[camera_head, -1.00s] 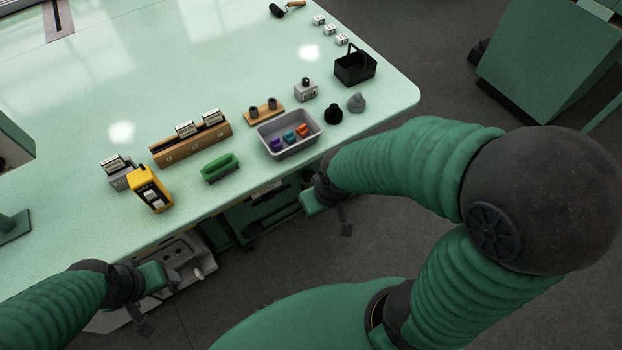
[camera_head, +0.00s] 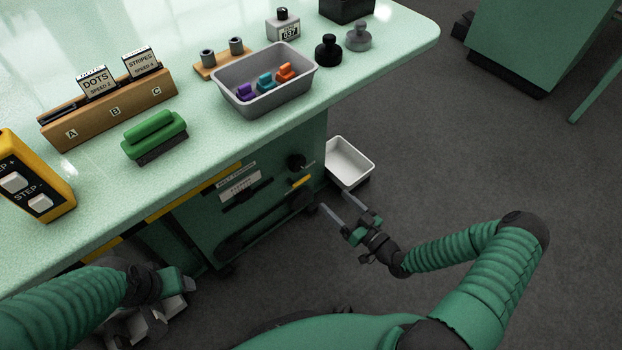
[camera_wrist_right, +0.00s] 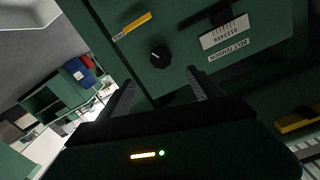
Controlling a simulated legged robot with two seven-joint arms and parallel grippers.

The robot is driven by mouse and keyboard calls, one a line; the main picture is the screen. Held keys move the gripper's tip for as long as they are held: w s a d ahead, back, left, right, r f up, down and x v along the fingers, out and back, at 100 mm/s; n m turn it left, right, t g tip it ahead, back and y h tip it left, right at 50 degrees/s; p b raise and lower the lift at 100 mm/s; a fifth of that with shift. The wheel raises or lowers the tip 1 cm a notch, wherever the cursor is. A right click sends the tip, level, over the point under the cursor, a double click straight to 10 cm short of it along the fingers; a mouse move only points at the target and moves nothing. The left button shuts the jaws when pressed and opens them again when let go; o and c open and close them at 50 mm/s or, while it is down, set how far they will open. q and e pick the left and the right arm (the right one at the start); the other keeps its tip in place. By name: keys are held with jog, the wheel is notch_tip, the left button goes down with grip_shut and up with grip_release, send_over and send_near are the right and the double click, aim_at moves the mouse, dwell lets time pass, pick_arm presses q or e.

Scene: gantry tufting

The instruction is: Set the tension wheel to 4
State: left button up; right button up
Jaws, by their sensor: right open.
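A round black knob (camera_head: 296,161), which I take for the tension wheel, sits on the green cabinet front under the table edge. In the right wrist view the knob (camera_wrist_right: 160,56) shows a small light mark on its face; no number can be read at it. A label (camera_wrist_right: 229,50) that appears to read "BELT TENSION" is upside down beside it there. My right gripper (camera_head: 336,201) is open and empty, in front of the cabinet and apart from the knob. In the wrist view its fingers (camera_wrist_right: 161,80) lie either side of the knob. My left gripper (camera_head: 178,282) is low at left; its fingers are unclear.
The table edge (camera_head: 350,75) overhangs the cabinet (camera_head: 225,225). A white bin (camera_head: 349,162) stands right of the cabinet, near my right gripper. A grey tray (camera_head: 265,98) with coloured pieces and a green-handled brush (camera_head: 154,135) are on the table.

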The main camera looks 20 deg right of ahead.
aim_at(300, 166)
jog(key=b+x, duration=0.5)
jog(key=x, duration=1)
jog(key=shift+w+a+r+b, duration=0.1)
jog(key=shift+w+b, duration=0.15)
jog(key=shift+b, duration=0.1)
jog(key=shift+w+a+r, duration=0.15)
jog(key=shift+w+r, duration=0.05)
jog(key=shift+w, duration=0.35)
jog(key=shift+c, duration=0.4)
jog(key=c, duration=1.3)
